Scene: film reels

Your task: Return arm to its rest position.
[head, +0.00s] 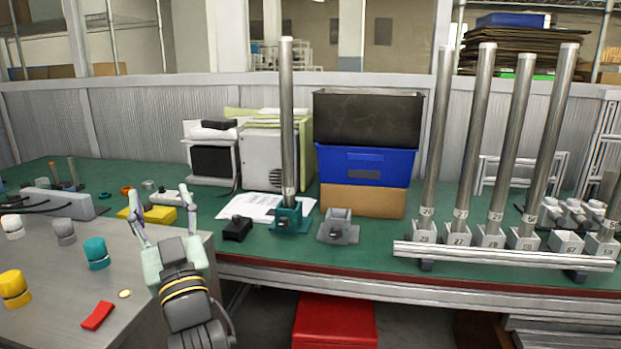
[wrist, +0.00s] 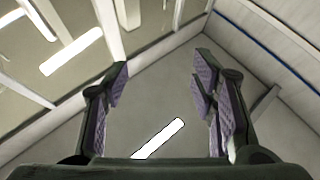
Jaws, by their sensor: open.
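My gripper (head: 163,213) is at the lower left of the head view, raised in front of the grey cabinet top and the green bench. Its two fingers point up and stand wide apart, with nothing between them. In the wrist view the gripper (wrist: 158,88) is also open and empty, with purple-grey pads on the fingers. That view faces upward past the fingers to the ceiling, a light and the walls.
Knobs in white, teal (head: 96,253) and yellow (head: 14,288) and a red piece (head: 98,316) lie on the grey cabinet top (head: 60,330). The green bench (head: 370,236) holds a tall metal post (head: 287,120), stacked bins (head: 367,166) and several numbered posts (head: 472,140) at right.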

